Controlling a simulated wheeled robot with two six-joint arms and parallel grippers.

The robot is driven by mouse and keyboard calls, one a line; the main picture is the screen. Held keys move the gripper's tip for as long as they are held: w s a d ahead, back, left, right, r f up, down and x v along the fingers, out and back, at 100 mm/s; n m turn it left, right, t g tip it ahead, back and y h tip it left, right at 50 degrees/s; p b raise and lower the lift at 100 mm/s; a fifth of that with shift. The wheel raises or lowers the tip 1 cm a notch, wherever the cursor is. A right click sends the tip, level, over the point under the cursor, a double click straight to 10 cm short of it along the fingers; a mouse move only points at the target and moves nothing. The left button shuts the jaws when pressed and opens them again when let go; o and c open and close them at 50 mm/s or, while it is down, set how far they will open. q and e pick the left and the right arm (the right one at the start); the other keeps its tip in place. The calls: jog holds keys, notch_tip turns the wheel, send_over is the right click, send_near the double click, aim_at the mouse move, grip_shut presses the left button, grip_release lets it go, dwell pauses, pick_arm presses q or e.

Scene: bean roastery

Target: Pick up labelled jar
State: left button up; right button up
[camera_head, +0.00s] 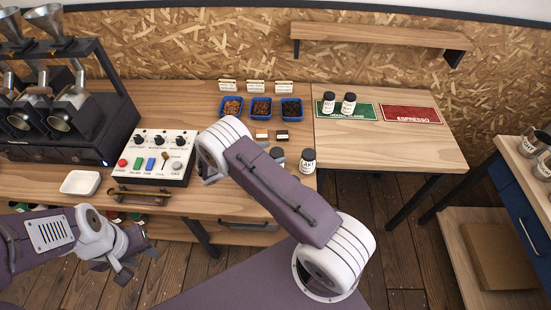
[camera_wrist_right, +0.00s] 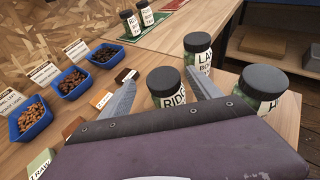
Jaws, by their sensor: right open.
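In the right wrist view, a dark-lidded jar labelled "RID…" (camera_wrist_right: 167,88) stands between the two fingers of my open right gripper (camera_wrist_right: 160,76); I cannot tell whether they touch it. A jar labelled "LA… BO…" (camera_wrist_right: 198,52) stands behind it, and a third jar (camera_wrist_right: 263,88) stands right of the fingers, its label partly hidden. In the head view, one labelled jar (camera_head: 308,161) stands at the table's front right and another (camera_head: 277,155) is partly hidden by my right arm, which also hides the right gripper. My left gripper (camera_head: 136,254) is open and empty before the table.
Two jars (camera_head: 328,102) (camera_head: 348,103) stand on the green mat (camera_head: 368,111), beside the red espresso mat (camera_head: 412,115). Blue bean trays (camera_head: 261,109) with cards stand behind. A control panel (camera_head: 160,154), white dish (camera_head: 80,183) and roaster (camera_head: 60,110) are on the left. The right table's front is clear.

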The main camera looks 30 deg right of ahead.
aim_at(282, 151)
jog(key=x, duration=0.1)
jog(key=p+x, duration=0.1)
jog(key=x, duration=0.3)
jog(key=shift+s+r, duration=0.1)
jog(key=shift+s, duration=0.2)
jog(key=shift+w+d, duration=0.1)
jog(key=shift+d, duration=0.15)
grip_shut()
notch_tip(282, 151, up, 10)
